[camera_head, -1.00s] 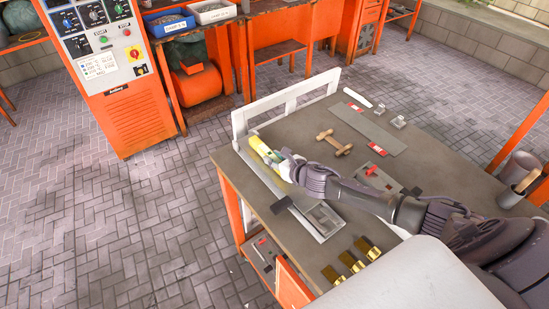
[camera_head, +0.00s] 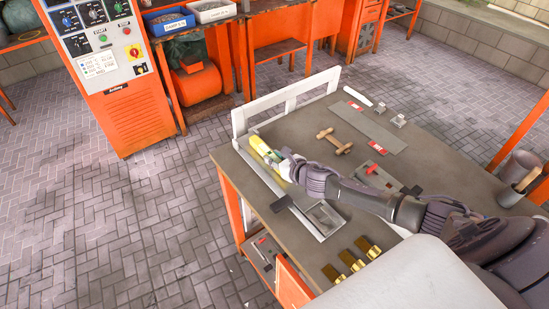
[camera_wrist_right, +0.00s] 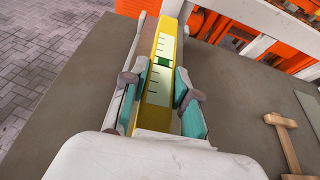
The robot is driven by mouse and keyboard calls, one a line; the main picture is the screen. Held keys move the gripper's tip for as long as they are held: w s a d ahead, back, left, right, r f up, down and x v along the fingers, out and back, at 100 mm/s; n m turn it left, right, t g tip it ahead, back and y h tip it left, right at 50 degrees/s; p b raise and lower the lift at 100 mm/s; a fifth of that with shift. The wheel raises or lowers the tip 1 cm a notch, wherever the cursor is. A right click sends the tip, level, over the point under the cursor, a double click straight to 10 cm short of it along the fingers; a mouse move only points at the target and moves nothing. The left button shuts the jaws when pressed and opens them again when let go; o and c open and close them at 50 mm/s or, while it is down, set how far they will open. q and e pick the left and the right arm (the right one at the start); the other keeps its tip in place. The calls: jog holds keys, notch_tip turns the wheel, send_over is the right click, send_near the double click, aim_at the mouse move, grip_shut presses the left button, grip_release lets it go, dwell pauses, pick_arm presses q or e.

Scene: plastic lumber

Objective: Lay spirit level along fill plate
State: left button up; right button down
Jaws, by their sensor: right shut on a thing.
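The yellow spirit level (camera_head: 262,147) is at the left side of the workbench, near the white frame. It also shows in the right wrist view (camera_wrist_right: 160,85), long and upright in the picture, with pale scale faces and a small green vial. My right gripper (camera_head: 282,163) is shut on it; in the wrist view its teal fingers (camera_wrist_right: 163,84) are on both sides of the level. A long pale metal plate, likely the fill plate (camera_head: 268,178), runs along the left bench edge, under or beside the level. I cannot tell whether they touch. My left gripper is out of view.
The white frame (camera_head: 286,100) stands along the far bench edge. Several brass pieces (camera_head: 351,262) lie near the front. Bare bench top lies between.

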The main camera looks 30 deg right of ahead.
jog(key=shift+f, duration=0.25)
dwell(0.5)
jog(key=c, duration=0.8)
grip_release()
jog(key=o, duration=0.4)
notch_tip(320, 180, up, 7)
jog(key=p, duration=0.6)
jog(key=shift+r+p, duration=0.1)
jog(key=shift+p, duration=0.3)
